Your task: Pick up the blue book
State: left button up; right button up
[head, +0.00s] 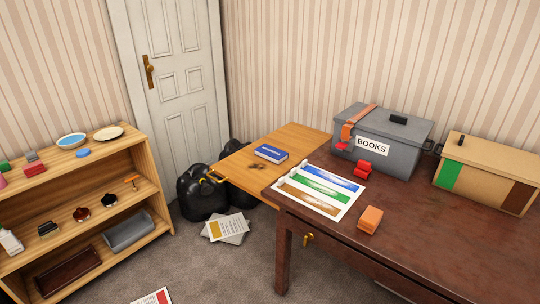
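The blue book (271,153) lies flat on the lighter wooden table section (303,138), near a dark stain. Its cover is blue with pale page edges showing. No gripper shows in the head view, so I cannot see either one's position relative to the book.
A grey box labelled BOOKS (382,140), a cardboard box (488,173), an orange block (370,220), a red object (363,170) and a striped sheet (290,204) are on the dark table (430,230). Black bags (200,192) stand beside it. A shelf (140,186) stands left.

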aim_at(277, 156)
jog(key=i+j+z, duration=0.1)
jog(key=z, duration=0.3)
jog(key=i+j+z, duration=0.15)
jog(key=z, duration=0.3)
jog(key=i+j+z, duration=0.15)
jog(key=i+j, duration=0.2)
jog(key=i+j+z, duration=0.15)
jog(key=i+j, duration=0.15)
jog(key=j, duration=0.15)
jog(key=i+j, duration=0.2)
jog(key=j, duration=0.15)
jog(key=i+j, duration=0.15)
jog(key=j, duration=0.2)
